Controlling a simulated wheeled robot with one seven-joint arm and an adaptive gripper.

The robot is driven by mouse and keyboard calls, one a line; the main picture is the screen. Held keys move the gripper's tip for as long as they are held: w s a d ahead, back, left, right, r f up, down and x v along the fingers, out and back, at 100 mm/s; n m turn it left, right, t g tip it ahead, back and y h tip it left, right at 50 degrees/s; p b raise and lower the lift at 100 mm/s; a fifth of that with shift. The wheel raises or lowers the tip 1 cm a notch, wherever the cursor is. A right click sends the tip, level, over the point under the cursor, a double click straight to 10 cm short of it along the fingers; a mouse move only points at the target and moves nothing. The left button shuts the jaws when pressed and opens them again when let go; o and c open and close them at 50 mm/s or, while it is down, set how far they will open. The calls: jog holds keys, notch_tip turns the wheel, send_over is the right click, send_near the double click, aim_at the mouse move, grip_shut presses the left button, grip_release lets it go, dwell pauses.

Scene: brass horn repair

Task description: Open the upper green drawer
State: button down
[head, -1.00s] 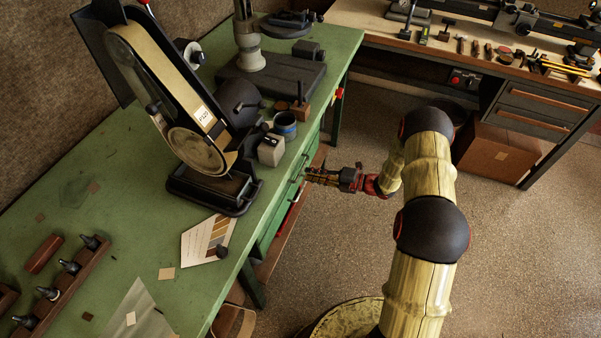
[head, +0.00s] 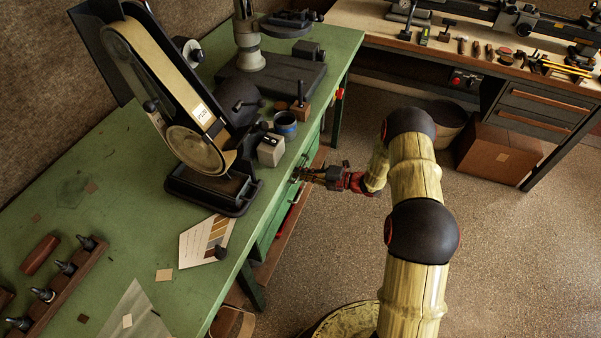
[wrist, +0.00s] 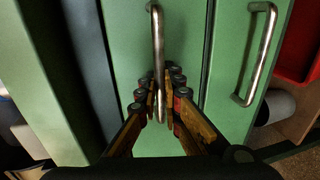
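The upper green drawer (wrist: 128,35) fills the middle of the wrist view and looks shut. Its bar handle (wrist: 158,50) runs down between the fingers of my gripper (wrist: 159,82). The fingers stand on both sides of the handle, with a small gap still visible, so they look open around it rather than clamped. The lower green drawer (wrist: 228,50) with its own handle (wrist: 262,55) is to the right. In the head view my gripper (head: 297,175) is at the bench's drawer front, where the fingertips and upper handle are hard to make out.
A red bin (wrist: 301,45) sits below the lower drawer. The floor (head: 310,250) beside the drawers is clear.

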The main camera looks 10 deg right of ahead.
dwell(0.8)
jog(key=f+p+v, duration=0.2)
jog(key=v, duration=1)
jog(key=d+f+p+v, duration=0.1)
jog(key=f+p+v, duration=0.1)
jog(key=v, duration=1.1)
jog(key=shift+s+d+f+p, duration=0.2)
jog(key=shift+s+f+p, duration=0.15)
jog(key=shift+s+f, duration=0.25)
jog(key=shift+w, duration=0.1)
jog(key=c, duration=2.2)
grip_release()
jog(key=shift+c, duration=0.2)
jog(key=v, duration=1.2)
jog(key=shift+f, duration=0.1)
